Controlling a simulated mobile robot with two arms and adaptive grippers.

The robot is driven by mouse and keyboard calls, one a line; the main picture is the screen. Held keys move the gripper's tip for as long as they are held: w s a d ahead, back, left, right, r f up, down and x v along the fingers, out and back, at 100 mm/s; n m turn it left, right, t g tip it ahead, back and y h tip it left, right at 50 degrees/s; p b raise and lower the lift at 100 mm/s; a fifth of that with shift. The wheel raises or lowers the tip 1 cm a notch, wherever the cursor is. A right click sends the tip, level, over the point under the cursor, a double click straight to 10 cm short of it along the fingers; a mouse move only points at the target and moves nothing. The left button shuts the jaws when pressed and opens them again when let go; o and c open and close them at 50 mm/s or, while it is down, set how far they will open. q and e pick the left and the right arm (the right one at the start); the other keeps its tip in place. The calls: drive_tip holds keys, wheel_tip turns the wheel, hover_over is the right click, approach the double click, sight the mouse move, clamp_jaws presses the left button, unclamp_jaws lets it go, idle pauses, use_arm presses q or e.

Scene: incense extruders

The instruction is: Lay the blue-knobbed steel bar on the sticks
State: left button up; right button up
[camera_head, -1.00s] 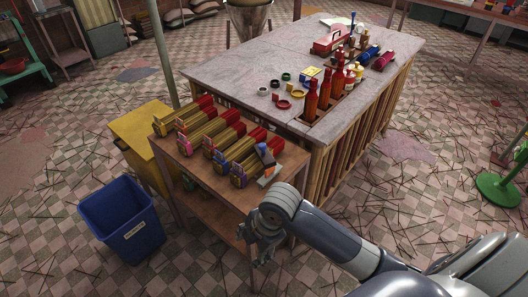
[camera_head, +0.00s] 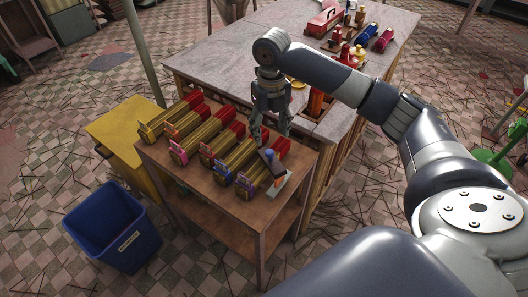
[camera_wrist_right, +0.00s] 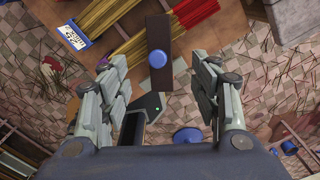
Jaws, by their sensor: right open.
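The dark steel bar (camera_head: 272,163) with a blue knob on top is at the right end of the small wooden table, by the nearest stick bundle. In the right wrist view the bar (camera_wrist_right: 160,78) lies lengthwise between my fingers, its round blue knob (camera_wrist_right: 157,57) facing the camera. What carries the bar is hard to tell. The sticks (camera_head: 213,140) lie in several yellow bundles with red ends and coloured tags. My right gripper (camera_head: 271,138) is open and empty, pointing down above the bar, apart from it. My left gripper is out of view.
A pale plate (camera_head: 281,185) sits at the wooden table's (camera_head: 221,190) right front corner. The stone-topped table (camera_head: 225,72) with bottles adjoins behind. A blue bin (camera_head: 112,230) and yellow cabinet (camera_head: 122,128) stand to the left.

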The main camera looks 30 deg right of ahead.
sight(271, 151)
drive_tip(key=f, duration=0.2)
drive_tip(key=s+f, duration=0.1)
drive_tip(key=f, duration=0.1)
drive_tip(key=shift+s+p, duration=0.2)
drive_tip(key=shift+p, duration=0.15)
wheel_tip(271, 151, down, 4)
drive_tip(key=shift+w+a+f+p, duration=0.1)
drive_tip(key=shift+p, duration=0.75)
drive_tip(key=shift+f, duration=0.55)
drive_tip(key=shift+w, duration=0.1)
drive_tip(key=c, duration=1.3)
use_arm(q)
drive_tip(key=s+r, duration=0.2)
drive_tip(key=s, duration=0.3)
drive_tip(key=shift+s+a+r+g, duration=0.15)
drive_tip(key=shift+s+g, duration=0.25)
use_arm(e)
clamp_jaws()
